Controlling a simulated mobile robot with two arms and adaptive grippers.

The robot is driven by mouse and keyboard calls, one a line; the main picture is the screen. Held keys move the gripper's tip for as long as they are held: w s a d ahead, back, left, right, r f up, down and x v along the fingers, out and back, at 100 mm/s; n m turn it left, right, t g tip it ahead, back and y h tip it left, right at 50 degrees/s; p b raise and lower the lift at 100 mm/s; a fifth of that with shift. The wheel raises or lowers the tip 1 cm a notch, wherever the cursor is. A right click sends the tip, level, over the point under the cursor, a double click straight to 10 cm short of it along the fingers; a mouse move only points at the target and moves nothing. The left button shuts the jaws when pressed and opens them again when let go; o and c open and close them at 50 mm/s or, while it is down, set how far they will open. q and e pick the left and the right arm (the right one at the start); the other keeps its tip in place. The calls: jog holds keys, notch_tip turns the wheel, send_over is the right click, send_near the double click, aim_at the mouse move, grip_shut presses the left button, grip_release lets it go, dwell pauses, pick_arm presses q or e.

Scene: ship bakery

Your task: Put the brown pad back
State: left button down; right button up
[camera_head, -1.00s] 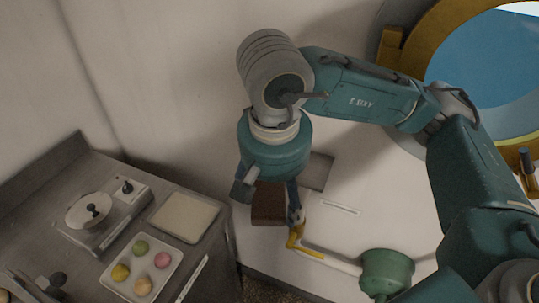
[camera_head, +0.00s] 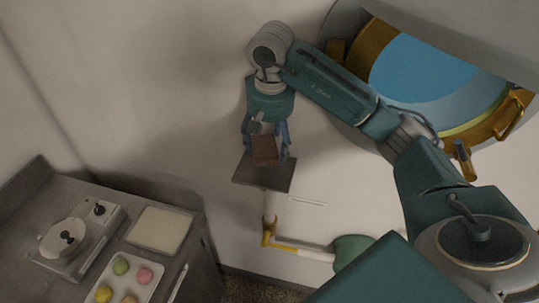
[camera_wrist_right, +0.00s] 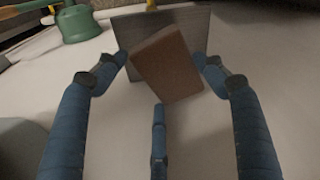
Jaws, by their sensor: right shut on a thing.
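The brown pad (camera_head: 265,149) is a small brown block held in my right gripper (camera_head: 266,140), in front of the wall. In the right wrist view the pad (camera_wrist_right: 167,66) sits tilted between the fingers of the gripper (camera_wrist_right: 168,68). A flat grey plate (camera_head: 257,178) projects at the wall just below the pad in the head view. In the wrist view the plate (camera_wrist_right: 196,28) lies behind the pad. I cannot tell whether the pad touches it. My left gripper is not in view.
A metal counter at the left bears a small scale-like device (camera_head: 85,240), a pale square board (camera_head: 160,229) and a tray (camera_head: 146,292) of coloured round buns. A yellow-ended pipe with a green lamp-like piece (camera_head: 350,250) is below the plate. A brass porthole (camera_head: 487,130) is at the right.

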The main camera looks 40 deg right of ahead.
aim_at(269, 148)
jog(key=shift+a+f, duration=0.1)
jog(key=shift+f, duration=1.45)
jog(key=shift+s+a+f+p, duration=0.15)
jog(key=shift+f+p, duration=0.3)
jog(key=shift+f, duration=0.85)
jog(key=shift+d+f+p, duration=0.15)
jog(key=shift+d+p, duration=0.1)
jog(key=shift+p, duration=0.3)
jog(key=shift+w+f, duration=0.15)
jog(key=shift+w, duration=0.05)
jog(key=shift+d, duration=0.1)
jog(key=o, duration=1.1)
jog(key=shift+f, duration=0.1)
jog(key=shift+c, duration=0.2)
